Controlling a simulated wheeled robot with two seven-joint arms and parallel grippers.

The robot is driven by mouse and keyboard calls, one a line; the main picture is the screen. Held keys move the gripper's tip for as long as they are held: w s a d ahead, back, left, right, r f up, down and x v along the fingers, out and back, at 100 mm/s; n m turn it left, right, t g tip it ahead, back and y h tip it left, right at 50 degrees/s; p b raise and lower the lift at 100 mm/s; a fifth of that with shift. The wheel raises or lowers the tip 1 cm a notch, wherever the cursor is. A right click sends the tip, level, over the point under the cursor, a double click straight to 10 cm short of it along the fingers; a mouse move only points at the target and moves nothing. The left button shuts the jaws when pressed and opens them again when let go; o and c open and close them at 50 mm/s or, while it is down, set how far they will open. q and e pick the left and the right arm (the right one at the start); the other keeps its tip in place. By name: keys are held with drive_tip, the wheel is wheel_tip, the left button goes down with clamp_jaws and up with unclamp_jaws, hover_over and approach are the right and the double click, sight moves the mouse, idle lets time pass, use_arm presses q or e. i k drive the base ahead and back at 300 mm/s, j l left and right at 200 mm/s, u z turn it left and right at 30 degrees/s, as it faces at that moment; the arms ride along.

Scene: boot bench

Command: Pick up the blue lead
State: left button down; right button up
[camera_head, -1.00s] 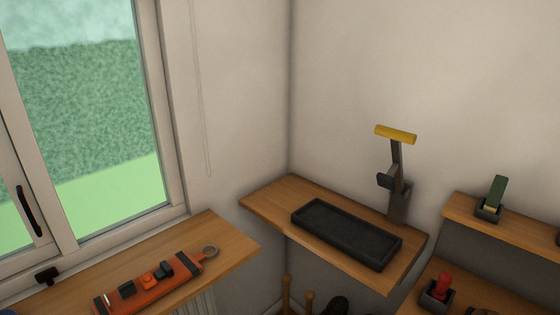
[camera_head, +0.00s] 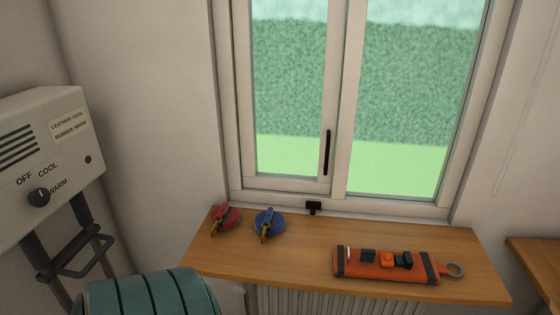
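A blue lead (camera_head: 270,222), coiled with a brass-coloured clip, lies on the wooden window shelf (camera_head: 300,272), left of the middle and near the window. A red lead (camera_head: 226,218) of similar shape lies just to its left, with a small gap between them. Neither of my grippers shows in the view.
An orange case (camera_head: 386,265) with dark and orange parts and a ring lies on the shelf's right. A black stub (camera_head: 314,208) sits by the window frame. A boot dryer unit (camera_head: 45,160) with a dial and a teal ribbed roll (camera_head: 150,296) stand at left.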

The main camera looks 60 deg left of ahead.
sight(271, 222)
drive_tip(key=u, duration=1.9)
